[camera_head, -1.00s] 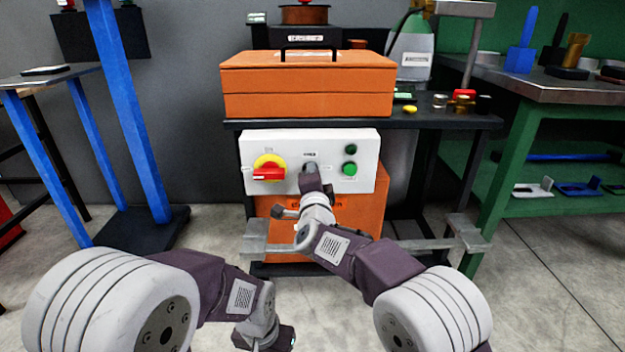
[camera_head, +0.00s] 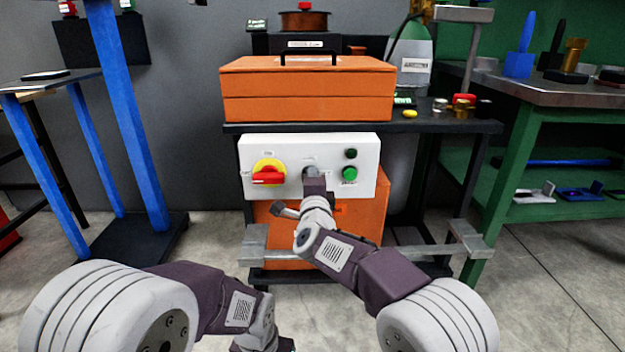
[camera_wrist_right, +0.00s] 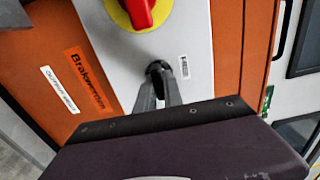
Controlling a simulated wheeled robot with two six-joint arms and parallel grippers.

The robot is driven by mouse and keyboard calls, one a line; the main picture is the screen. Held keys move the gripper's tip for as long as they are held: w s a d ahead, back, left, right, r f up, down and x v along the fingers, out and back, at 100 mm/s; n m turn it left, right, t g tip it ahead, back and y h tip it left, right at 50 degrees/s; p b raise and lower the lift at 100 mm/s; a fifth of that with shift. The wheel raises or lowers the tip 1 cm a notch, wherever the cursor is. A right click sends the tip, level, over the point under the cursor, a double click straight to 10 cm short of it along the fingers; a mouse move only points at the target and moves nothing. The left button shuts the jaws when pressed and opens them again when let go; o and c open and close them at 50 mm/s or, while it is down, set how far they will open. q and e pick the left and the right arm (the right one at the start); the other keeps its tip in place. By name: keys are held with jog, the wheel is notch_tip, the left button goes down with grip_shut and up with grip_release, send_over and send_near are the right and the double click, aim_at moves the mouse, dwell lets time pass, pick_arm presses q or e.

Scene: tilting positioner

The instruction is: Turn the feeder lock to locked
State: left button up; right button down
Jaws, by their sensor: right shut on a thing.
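The feeder lock (camera_wrist_right: 157,70) appears to be the small dark round switch at the middle of the white control panel (camera_head: 260,143). Its label is too small to read. My right gripper (camera_wrist_right: 159,92) is shut on the feeder lock. Its two grey fingers meet the switch from the front and hide most of it, so I cannot tell its setting. In the head view my right gripper (camera_head: 311,173) covers the switch. My left gripper (camera_head: 284,344) is at the bottom edge, away from the panel, with its fingers cut off.
A red rotary handle (camera_head: 268,177) on a yellow disc sits left of the lock. A green button (camera_head: 349,174) and a darker one (camera_head: 351,154) sit to its right. An orange case (camera_head: 305,92) rests on the black bench above. A grey rail (camera_head: 405,248) runs low in front.

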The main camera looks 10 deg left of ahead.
jog(key=c, duration=1.5)
grip_release()
jog(key=shift+o, duration=0.2)
jog(key=p+v, duration=0.3)
jog(key=v, duration=0.6)
